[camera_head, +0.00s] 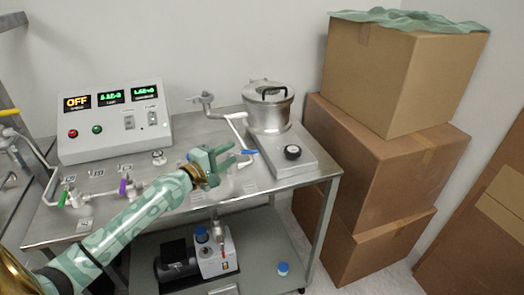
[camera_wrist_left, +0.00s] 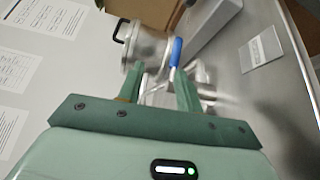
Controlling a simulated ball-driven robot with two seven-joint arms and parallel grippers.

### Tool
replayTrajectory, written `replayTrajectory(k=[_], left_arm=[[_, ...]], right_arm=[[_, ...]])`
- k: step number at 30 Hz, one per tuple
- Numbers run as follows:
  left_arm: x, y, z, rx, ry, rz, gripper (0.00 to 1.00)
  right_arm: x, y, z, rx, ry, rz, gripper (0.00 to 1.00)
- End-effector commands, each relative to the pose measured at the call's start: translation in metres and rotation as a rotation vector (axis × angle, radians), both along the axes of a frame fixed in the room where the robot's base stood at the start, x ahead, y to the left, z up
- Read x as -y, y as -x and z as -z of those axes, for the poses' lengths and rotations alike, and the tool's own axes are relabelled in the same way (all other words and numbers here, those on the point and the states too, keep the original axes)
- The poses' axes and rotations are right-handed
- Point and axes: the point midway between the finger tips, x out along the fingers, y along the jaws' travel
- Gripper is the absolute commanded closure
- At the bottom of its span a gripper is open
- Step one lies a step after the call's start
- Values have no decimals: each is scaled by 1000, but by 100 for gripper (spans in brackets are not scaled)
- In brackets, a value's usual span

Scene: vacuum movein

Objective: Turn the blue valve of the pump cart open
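The blue valve handle (camera_head: 249,152) is on the steel top of the pump cart (camera_head: 222,193), in front of the metal pot. My left gripper (camera_head: 233,153) is open, its fingertips just left of the handle. In the left wrist view, the blue handle (camera_wrist_left: 176,50) stands out past the tip of the right finger, and my left gripper (camera_wrist_left: 155,80) has a clear gap between its fingers. I cannot tell whether a finger touches the handle. The valve body is partly hidden behind the fingers. My right gripper is not in view.
A control box (camera_head: 115,121) reading OFF stands at the back left. The lidded metal pot (camera_head: 268,110) and a black-knobbed plate (camera_head: 291,153) are near the handle. Green (camera_head: 63,199) and purple (camera_head: 123,187) valve handles sit at left. Stacked cardboard boxes (camera_head: 385,145) crowd the right side.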

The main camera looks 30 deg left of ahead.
Motion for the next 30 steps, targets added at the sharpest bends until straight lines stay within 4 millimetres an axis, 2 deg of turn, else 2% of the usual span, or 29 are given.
replayTrajectory(k=[3,7,15,19,29,30], left_arm=[[5,2,14,-77,-14,21,65],[7,-5,20,-99,18,24,65],[16,-49,28,-98,22,23,65],[18,-64,30,-98,22,23,65],[20,-71,28,-96,21,23,65],[20,-71,28,-96,21,23,73]], right_arm=[[0,-1,0,1,1,0,69],[4,-3,3,4,5,-2,69],[10,2,21,-9,12,-5,69],[10,3,26,-12,12,-4,69],[7,3,27,-13,9,-2,69],[6,3,27,-13,6,-1,69]])
